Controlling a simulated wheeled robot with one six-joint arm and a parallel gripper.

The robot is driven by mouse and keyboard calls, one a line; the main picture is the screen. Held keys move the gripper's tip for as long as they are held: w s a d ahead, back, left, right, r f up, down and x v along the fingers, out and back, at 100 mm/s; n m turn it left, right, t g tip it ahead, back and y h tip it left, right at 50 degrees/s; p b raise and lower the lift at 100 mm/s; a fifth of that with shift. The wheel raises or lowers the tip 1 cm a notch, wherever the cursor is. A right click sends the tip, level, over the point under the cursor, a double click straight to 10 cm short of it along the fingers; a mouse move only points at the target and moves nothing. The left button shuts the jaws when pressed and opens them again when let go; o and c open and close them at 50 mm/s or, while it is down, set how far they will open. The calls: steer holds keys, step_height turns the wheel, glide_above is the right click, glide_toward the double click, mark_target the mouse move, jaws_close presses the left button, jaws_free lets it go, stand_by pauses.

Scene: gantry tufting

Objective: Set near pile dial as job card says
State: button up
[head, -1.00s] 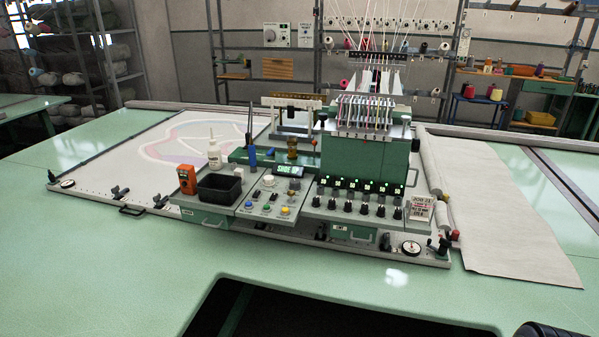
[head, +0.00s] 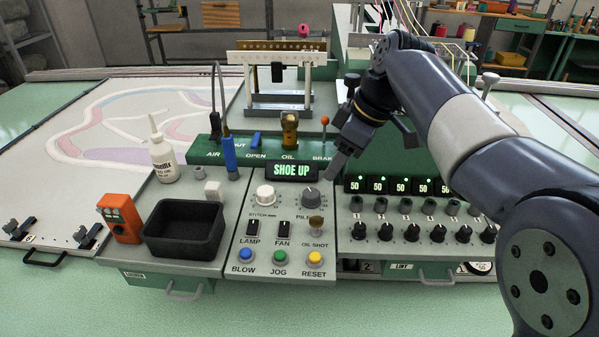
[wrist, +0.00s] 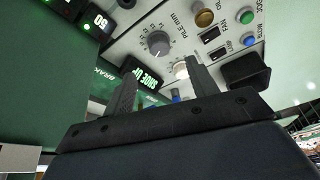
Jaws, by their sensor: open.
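The pile dial (head: 310,196) is a round grey knob with a pale pointer line, set on the light grey control panel (head: 240,235) below the lit SHOE UP display (head: 292,170). It also shows in the wrist view (wrist: 158,43), with scale marks around it. My gripper (head: 338,160) is just above and behind the dial, tilted down toward it, apart from it. In the wrist view its two fingers (wrist: 163,85) are spread with nothing between them. The job card is not visible now; my arm covers the right part of the machine.
A white stitch dial (head: 265,195) sits left of the pile dial, with a brass oil shot knob (head: 316,224) below. LAMP and FAN switches and coloured buttons lie nearer. A brake lever (head: 324,125) and brass oil part (head: 290,128) stand behind. A black bin (head: 184,229) is left.

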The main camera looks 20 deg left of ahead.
mark_target(312, 193)
steer(key=x, duration=1.1)
steer(key=shift+w+a+r, duration=0.15)
steer(key=shift+a+r, duration=0.05)
steer(key=shift+a, duration=0.1)
steer(key=shift+c, duration=0.2)
steer(key=c, duration=0.9)
